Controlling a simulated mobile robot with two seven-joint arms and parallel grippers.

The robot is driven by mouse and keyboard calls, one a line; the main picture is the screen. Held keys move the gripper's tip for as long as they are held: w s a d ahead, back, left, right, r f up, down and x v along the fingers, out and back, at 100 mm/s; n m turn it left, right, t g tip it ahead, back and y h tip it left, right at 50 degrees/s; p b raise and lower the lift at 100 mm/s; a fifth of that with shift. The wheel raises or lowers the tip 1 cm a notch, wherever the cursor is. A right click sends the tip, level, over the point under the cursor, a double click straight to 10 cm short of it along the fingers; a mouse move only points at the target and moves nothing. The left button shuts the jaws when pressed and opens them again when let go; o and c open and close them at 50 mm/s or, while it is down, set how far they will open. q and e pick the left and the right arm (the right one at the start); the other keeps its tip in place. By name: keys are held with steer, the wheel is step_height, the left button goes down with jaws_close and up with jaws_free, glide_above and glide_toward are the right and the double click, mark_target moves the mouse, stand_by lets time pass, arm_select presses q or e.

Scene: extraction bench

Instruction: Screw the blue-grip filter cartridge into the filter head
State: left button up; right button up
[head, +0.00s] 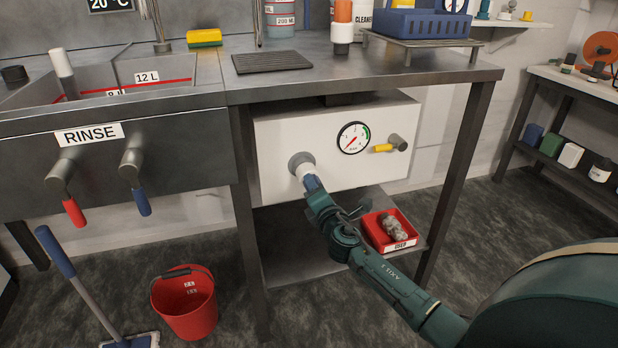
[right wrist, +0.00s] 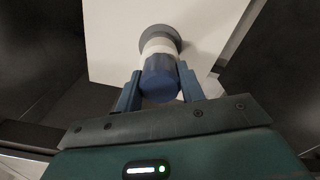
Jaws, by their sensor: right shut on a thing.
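The filter cartridge (right wrist: 158,78) has a blue grip and a white body. In the right wrist view it lies between the fingers of my right gripper (right wrist: 160,88), which is shut on the blue grip. The white end of the cartridge meets the grey round filter head (head: 300,160) on the front of the white box; how deep it sits cannot be told. In the head view the cartridge shows as a short white piece (head: 306,171) in front of the head, with my right gripper (head: 313,184) at its near end. My left gripper is not in view.
The white box (head: 280,135) carries a pressure gauge (head: 354,138) and a yellow-handled valve (head: 390,146). Below it a red tray (head: 368,230) holds a dirty grey cartridge (head: 392,228). Table legs stand on both sides. A red bucket (head: 187,318) and a mop (head: 85,295) are at lower left.

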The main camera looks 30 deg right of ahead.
steer(key=c, duration=0.4)
steer(key=m, duration=0.1)
steer(key=m+b, duration=0.1)
steer(key=m, duration=0.3)
steer(key=shift+f+b, duration=0.25)
steer(key=shift+b, duration=0.15)
steer(key=shift+c, duration=0.3)
steer(key=m, duration=0.3)
steer(key=shift+r+m, duration=0.15)
steer(key=shift+m, duration=0.15)
steer(key=m, duration=0.3)
steer(key=shift+r, duration=0.1)
steer(key=o, duration=0.7)
steer(key=shift+m+p, duration=0.3)
steer(key=shift+m, duration=0.5)
steer(key=shift+c, duration=0.2)
steer(key=o, duration=0.5)
steer(key=shift+c, duration=0.2)
